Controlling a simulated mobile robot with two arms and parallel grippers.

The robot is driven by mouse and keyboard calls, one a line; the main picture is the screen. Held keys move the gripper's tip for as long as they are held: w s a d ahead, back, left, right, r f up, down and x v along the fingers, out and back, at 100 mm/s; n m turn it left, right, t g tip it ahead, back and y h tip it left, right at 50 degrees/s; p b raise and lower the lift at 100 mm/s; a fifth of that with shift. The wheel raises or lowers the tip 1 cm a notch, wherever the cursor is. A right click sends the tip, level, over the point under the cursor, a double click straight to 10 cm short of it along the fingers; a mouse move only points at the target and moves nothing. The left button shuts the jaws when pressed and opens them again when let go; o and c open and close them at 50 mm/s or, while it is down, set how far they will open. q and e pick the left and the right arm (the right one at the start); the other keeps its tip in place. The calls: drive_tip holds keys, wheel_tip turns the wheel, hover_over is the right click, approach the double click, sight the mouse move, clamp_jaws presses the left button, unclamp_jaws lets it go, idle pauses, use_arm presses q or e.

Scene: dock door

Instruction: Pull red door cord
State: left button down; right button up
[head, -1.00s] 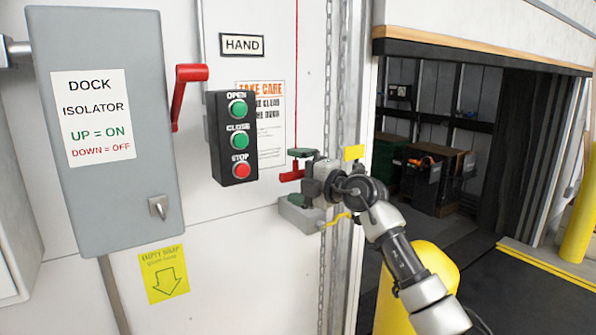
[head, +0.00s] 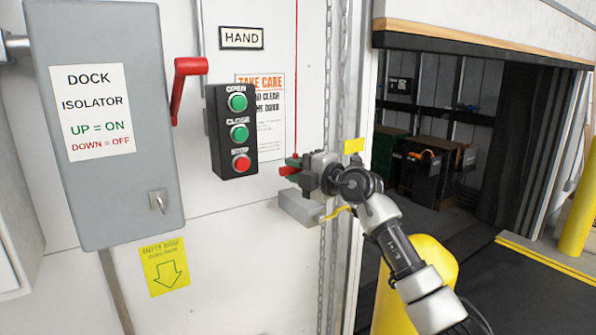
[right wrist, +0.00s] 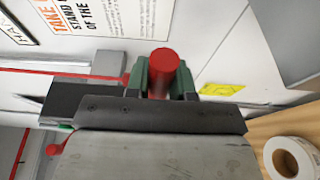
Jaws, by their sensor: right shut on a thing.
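The thin red cord (head: 296,80) hangs down the white wall, right of the TAKE CARE notice. It ends in a red handle (head: 286,171) at my right gripper (head: 293,165). The right gripper is shut on this handle, in front of the wall and just above a small grey box. In the right wrist view the rounded red handle (right wrist: 160,72) sits between the two green fingertips (right wrist: 160,82). The fingers and wrist hide part of the handle in the head view. My left gripper is not in view.
A grey dock isolator box (head: 110,140) with a red lever (head: 187,88) and a push-button station (head: 234,132) are on the wall at left. The grey box (head: 300,207) is close below the gripper. A chain (head: 327,120) hangs beside it. A yellow bollard (head: 418,285) stands below my arm.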

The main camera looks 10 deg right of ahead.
clamp_jaws()
drive_tip(key=shift+f, duration=0.1)
drive_tip(key=shift+f, duration=0.1)
drive_tip(key=shift+f+b, duration=0.65)
drive_tip(key=shift+f, duration=1.1)
drive_tip(key=o, duration=1.7)
unclamp_jaws()
drive_tip(key=p+v, duration=0.4)
drive_tip(key=v, duration=0.6)
drive_tip(key=shift+r, duration=0.15)
